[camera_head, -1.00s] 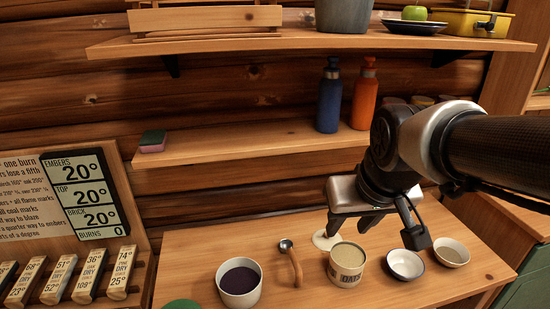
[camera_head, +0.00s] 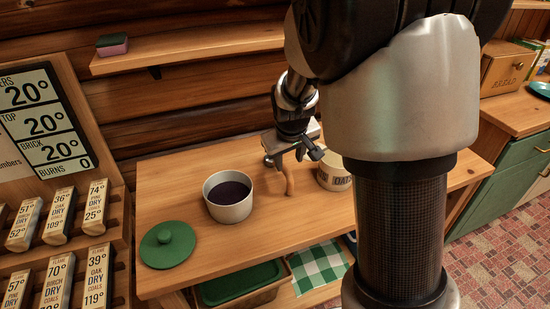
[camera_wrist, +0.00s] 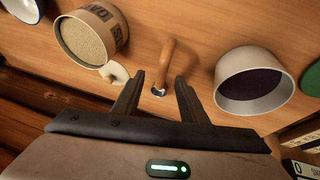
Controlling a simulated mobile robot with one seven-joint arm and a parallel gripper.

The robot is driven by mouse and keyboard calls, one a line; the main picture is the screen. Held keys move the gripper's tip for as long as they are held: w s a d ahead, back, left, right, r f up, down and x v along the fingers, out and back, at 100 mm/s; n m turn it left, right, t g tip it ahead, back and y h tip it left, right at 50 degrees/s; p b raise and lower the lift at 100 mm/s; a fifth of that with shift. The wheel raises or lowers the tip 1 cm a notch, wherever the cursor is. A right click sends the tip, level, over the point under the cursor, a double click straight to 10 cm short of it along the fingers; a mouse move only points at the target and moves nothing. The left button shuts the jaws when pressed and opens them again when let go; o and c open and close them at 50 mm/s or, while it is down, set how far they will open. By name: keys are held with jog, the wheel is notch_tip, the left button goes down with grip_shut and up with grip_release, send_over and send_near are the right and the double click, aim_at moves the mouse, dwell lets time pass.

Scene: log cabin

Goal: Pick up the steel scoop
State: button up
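The steel scoop has a brown wooden handle (camera_head: 289,182) that shows below my gripper (camera_head: 292,158) in the head view; its steel bowl is hidden there behind the gripper. In the wrist view the handle (camera_wrist: 167,62) points away from the gripper, and a bit of steel shows at its near end. My gripper (camera_wrist: 161,78) is open, with one finger to each side of the scoop's near end. Nothing is held. I cannot tell how far the fingertips are above the table.
A white pot of dark contents (camera_head: 230,196) stands left of the scoop. An OATS tin (camera_head: 334,172) stands to its right, partly hidden by my arm. A green lid (camera_head: 167,245) lies at the table's left front. A shelf (camera_head: 190,48) runs above the table.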

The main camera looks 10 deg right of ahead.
aim_at(286, 170)
jog(key=x, duration=0.3)
jog(key=b+x, duration=0.1)
jog(key=x, duration=0.2)
jog(key=b+x, duration=0.1)
jog(key=x, duration=0.2)
jog(key=shift+w+a+f, duration=0.1)
jog(key=shift+w+a, duration=0.05)
jog(key=shift+a, duration=0.2)
grip_shut()
